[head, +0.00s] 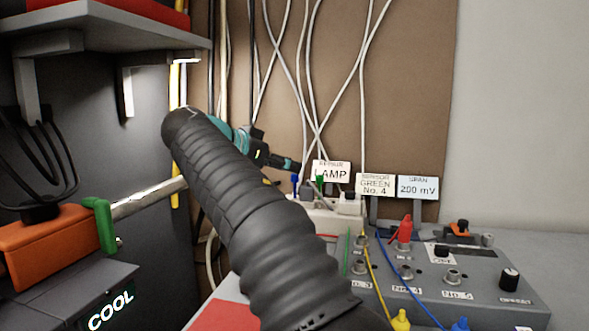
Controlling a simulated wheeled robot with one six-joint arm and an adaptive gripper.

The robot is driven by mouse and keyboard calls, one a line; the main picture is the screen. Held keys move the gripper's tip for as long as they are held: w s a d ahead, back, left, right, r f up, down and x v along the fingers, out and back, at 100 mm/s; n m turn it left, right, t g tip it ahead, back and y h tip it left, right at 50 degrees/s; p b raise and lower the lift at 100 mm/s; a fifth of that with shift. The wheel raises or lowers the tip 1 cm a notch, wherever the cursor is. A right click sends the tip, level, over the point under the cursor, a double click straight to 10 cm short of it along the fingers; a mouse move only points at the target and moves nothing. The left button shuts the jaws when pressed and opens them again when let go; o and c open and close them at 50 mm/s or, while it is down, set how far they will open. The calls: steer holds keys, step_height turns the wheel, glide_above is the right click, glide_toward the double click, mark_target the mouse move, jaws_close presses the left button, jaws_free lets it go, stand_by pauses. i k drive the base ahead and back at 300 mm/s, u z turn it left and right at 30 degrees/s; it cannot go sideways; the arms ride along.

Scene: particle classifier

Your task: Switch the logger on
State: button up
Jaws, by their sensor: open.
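A grey instrument box (490,275) stands at the lower right, with sockets, knobs and plugs on its top. No label that I can read says logger, so I cannot tell for sure that this is it. A small label with a black knob (441,251) on the box seems to read OFF. An orange part with a black top (460,229) sits at its back edge. My gripper (279,169) is beyond my black-sleeved arm, left of the LAMP label and above the box's back left. It is open, and much of it is hidden by the arm.
Cards reading LAMP (331,172), GREEN No. 4 (376,185) and 200 mV (418,187) stand behind the box. White cables (310,80) hang on the brown board. A red plug (405,229) and loose wires lie over the box. An orange block with a green handle (104,226) is at left.

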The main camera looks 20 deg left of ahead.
mark_target(351, 194)
steer(key=k, duration=1)
